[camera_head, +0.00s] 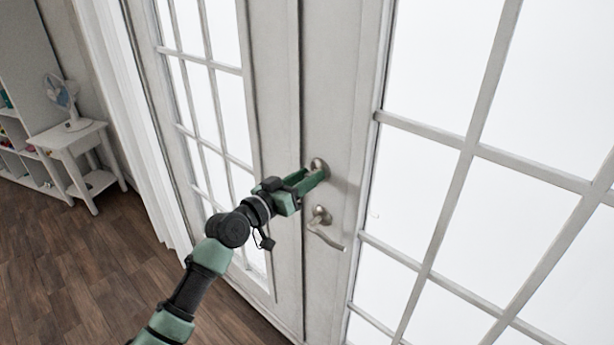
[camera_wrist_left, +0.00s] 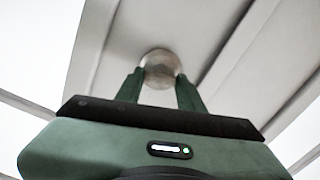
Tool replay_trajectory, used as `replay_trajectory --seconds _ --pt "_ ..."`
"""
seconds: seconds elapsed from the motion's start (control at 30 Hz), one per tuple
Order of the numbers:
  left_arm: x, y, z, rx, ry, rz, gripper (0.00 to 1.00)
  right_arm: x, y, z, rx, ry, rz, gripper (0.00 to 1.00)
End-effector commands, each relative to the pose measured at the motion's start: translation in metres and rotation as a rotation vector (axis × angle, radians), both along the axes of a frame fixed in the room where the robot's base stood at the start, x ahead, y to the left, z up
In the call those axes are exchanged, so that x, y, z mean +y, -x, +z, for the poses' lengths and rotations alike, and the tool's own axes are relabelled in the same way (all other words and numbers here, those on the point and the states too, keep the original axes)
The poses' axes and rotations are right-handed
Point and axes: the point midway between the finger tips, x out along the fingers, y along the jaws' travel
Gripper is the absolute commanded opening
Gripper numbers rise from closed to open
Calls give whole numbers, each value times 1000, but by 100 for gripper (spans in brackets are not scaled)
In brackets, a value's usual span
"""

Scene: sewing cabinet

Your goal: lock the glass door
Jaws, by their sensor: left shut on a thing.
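The glass door (camera_head: 345,120) is white, with panes in a grid, and stands closed beside a second glazed leaf on the left. A round metal lock (camera_head: 319,164) sits on the door's stile, above a lever handle (camera_head: 322,218). My left gripper (camera_head: 318,173) reaches the lock from the left and is shut on its turn piece. In the left wrist view the round lock plate (camera_wrist_left: 160,64) shows between the two green fingers (camera_wrist_left: 160,88). The turn piece itself is mostly hidden by the fingers. My right gripper is not in view.
A white curtain (camera_head: 125,110) hangs left of the door. The wooden floor (camera_head: 70,260) is clear at the lower left.

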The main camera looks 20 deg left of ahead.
Motion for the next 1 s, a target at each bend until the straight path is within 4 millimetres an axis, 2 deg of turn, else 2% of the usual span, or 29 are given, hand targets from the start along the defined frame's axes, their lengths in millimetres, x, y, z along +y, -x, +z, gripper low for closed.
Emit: replay_trajectory --seconds 1.0 --pt "1 0 -1 395 874 1 0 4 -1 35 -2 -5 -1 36"
